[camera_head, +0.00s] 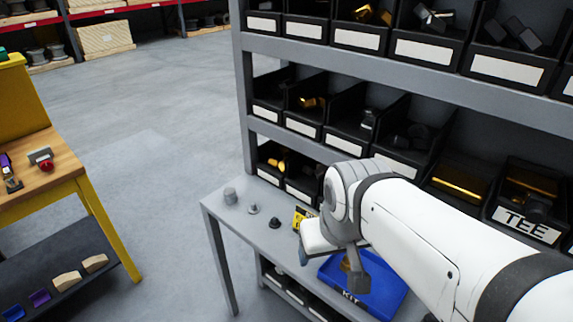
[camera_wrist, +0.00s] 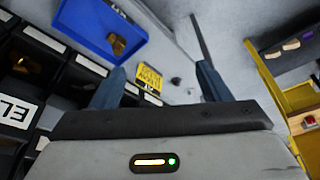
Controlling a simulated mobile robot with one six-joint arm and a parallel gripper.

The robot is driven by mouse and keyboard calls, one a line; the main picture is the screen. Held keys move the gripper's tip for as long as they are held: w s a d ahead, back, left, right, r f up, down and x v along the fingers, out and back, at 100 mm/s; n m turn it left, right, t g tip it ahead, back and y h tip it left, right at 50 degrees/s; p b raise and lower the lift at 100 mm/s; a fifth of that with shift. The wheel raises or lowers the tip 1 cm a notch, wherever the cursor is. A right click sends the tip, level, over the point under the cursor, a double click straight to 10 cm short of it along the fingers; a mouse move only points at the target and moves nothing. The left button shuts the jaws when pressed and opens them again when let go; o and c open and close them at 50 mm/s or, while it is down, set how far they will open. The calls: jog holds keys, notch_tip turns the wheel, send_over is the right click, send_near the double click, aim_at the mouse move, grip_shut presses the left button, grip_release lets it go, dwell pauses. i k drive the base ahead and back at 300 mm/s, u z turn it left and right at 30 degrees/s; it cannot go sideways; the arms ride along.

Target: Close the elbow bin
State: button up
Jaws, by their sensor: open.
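No label reading "elbow" is legible in either view, so I cannot tell which bin it is or how far out it sits. Black bins with label plates fill the shelf; a lower one (camera_head: 524,222) reads TEE. My arm covers part of the lower row. My gripper (camera_wrist: 158,85) is open and empty, with its two blue-grey fingers wide apart. In the head view it hangs above the bench, near the blue tray (camera_head: 392,283) marked KIT. In the wrist view, a bin label (camera_wrist: 15,110) is cut off at the left edge, its letters unclear.
The tray holds a brass-coloured fitting (camera_wrist: 118,45). A yellow sign (camera_head: 303,216) stands beside it. Small grey parts (camera_head: 253,208) lie on the bench's left end. A wood-topped yellow workbench (camera_head: 60,170) is at the left, with open floor between.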

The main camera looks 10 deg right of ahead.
aim_at(468, 190)
jog(key=z, duration=0.25)
jog(key=k, duration=1.2)
jog(key=z, duration=0.4)
jog(key=i, duration=1)
jog(key=u, duration=0.6)
jog(key=k, duration=0.3)
jog(key=z, duration=0.45)
